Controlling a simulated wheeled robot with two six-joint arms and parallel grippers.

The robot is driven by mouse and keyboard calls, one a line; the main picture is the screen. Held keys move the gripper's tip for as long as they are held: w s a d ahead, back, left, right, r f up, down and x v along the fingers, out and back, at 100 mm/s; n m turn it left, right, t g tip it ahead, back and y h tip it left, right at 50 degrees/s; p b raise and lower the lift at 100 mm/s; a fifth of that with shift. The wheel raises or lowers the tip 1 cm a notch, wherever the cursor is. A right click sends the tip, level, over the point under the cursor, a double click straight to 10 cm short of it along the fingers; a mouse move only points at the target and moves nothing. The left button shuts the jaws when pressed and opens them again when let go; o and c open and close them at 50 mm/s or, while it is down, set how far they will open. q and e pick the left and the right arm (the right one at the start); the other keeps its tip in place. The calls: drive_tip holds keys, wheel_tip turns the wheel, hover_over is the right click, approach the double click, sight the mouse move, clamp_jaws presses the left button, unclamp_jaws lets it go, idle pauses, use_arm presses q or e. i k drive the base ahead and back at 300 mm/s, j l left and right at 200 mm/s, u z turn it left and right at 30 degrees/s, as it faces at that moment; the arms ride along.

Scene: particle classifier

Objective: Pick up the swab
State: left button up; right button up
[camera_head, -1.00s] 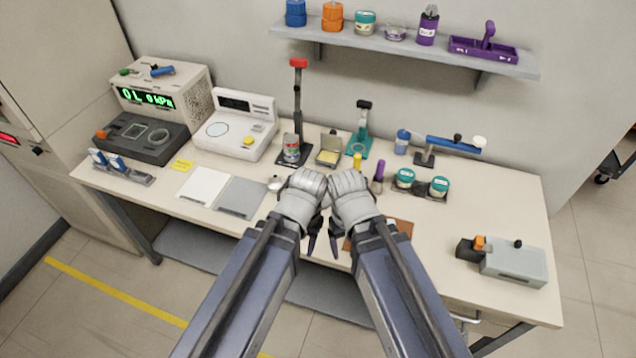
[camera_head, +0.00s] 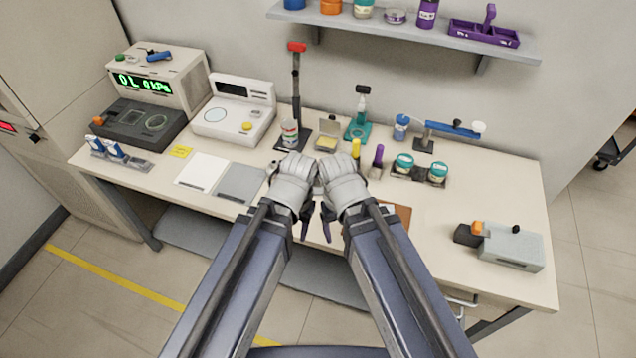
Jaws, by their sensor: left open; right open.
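A blue bar with a white rounded end (camera_head: 479,127) rests on a small dark stand (camera_head: 424,145) at the back right of the bench; it looks like a swab, but I cannot be sure. My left gripper (camera_head: 305,228) and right gripper (camera_head: 327,228) are close together in the middle, over the bench's front edge. Both are open, with no object visible in them. They are well to the left of the blue bar and nearer the front. Only some dark fingertips show; my wrists hide part of the bench.
Behind my grippers stand a red-topped stand (camera_head: 296,80), a teal stand (camera_head: 359,130), a yellow item (camera_head: 356,148) and a purple item (camera_head: 377,156). Teal-lidded jars (camera_head: 404,162) sit to the right. A grey box (camera_head: 511,247) is at far right. The bench's right middle is clear.

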sight(356, 142)
drive_tip(key=i+j+z, duration=0.6)
drive_tip(key=i, duration=0.2)
drive_tip(key=l, duration=0.1)
